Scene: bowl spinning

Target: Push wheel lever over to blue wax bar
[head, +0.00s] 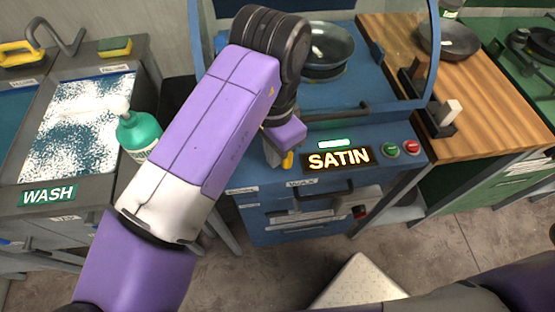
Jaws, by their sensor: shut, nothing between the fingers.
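My gripper (276,152) is shut and empty. It hangs at the front left of the blue wheel machine (405,165), to the left of the lit SATIN sign (338,159). A small yellow piece (288,160) shows at the fingers; it may be the wheel lever's tip, but my gripper and arm cover most of this spot. I cannot tell whether the fingers touch it. A metal bowl (330,45) sits on the machine behind a clear guard. A WAX label (301,183) is on the front edge. I cannot make out a blue wax bar.
Green and red buttons (391,150) are right of the sign. A wooden counter (480,85) with another bowl (450,42) stands at the right. A foamy wash sink (75,120) and a green bottle (138,132) are at the left. The guard's frame rises behind my gripper.

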